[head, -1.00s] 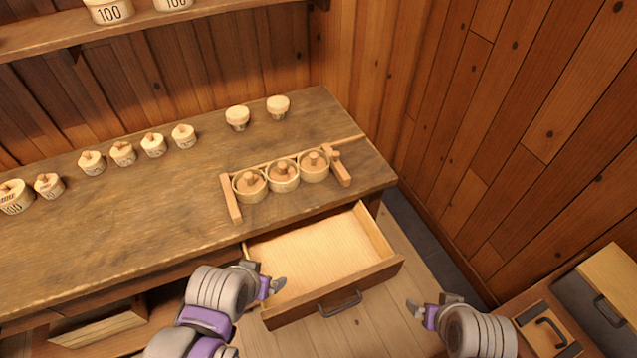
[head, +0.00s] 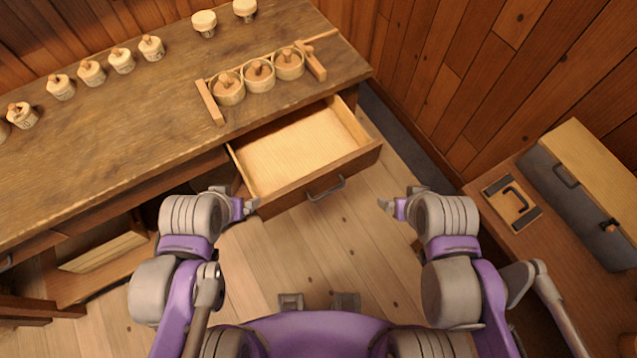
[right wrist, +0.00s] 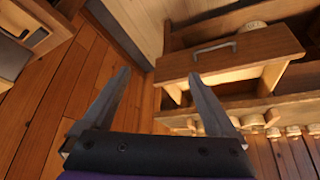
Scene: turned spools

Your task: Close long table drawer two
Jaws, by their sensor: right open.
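The long table's drawer (head: 300,150) is pulled out and looks empty, with a dark bar handle (head: 326,188) on its front. The drawer front also shows in the right wrist view (right wrist: 262,56), upper right, beyond the fingers. My left gripper (head: 250,207) is by the drawer front's left corner; I cannot tell whether it touches or how far its jaws are apart. My right gripper (head: 386,204) is right of the drawer, clear of it. Its two fingers (right wrist: 158,95) are spread and empty in the right wrist view.
The long table (head: 120,150) carries a wooden rack (head: 210,102) with three round spools, and several white-labelled spools stand behind. Floor in front of the drawer is clear.

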